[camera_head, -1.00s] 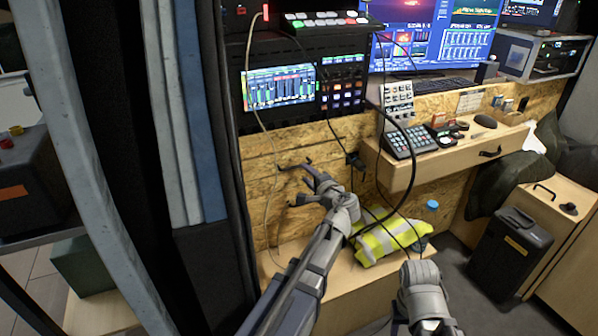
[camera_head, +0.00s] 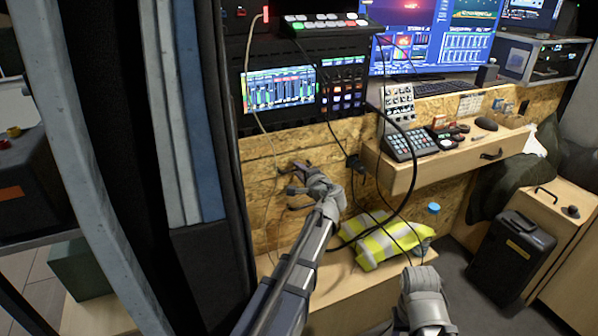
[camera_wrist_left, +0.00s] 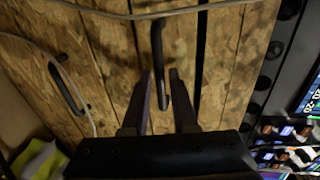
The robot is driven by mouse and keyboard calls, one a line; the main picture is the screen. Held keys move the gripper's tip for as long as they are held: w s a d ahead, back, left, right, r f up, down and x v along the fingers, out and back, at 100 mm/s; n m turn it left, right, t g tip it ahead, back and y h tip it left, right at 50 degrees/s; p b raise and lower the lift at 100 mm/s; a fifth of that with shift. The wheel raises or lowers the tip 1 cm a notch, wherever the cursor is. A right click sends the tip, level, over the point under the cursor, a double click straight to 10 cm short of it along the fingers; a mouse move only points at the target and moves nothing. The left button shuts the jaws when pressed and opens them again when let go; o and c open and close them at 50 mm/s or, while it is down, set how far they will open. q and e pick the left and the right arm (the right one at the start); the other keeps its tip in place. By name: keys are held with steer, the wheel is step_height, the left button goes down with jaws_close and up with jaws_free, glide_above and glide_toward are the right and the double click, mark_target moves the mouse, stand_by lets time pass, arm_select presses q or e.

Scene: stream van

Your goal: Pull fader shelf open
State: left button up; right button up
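A plywood front with a black bar handle (camera_wrist_left: 158,55) fills the middle of the left wrist view, with dark seams on both sides. It seems to be the fader shelf front, and it looks flush with the plywood around it. My left gripper (camera_wrist_left: 160,100) is open, with one finger on each side of the handle's near end. I cannot tell whether the fingers touch it. In the head view my left gripper (camera_head: 293,178) is at the plywood wall (camera_head: 262,175) below the screen, hiding the handle. My right arm shows at the bottom, its fingers out of view.
A second black handle (camera_wrist_left: 68,88) is on the neighbouring plywood front. Thin cables cross the wall. A yellow vest (camera_head: 378,240) lies on the wooden bench below. A wooden desk drawer (camera_head: 440,168) juts out at the right, and a black case (camera_head: 510,258) stands on the floor.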

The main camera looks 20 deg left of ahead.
arm_select(q)
jaws_close()
stand_by(1.1)
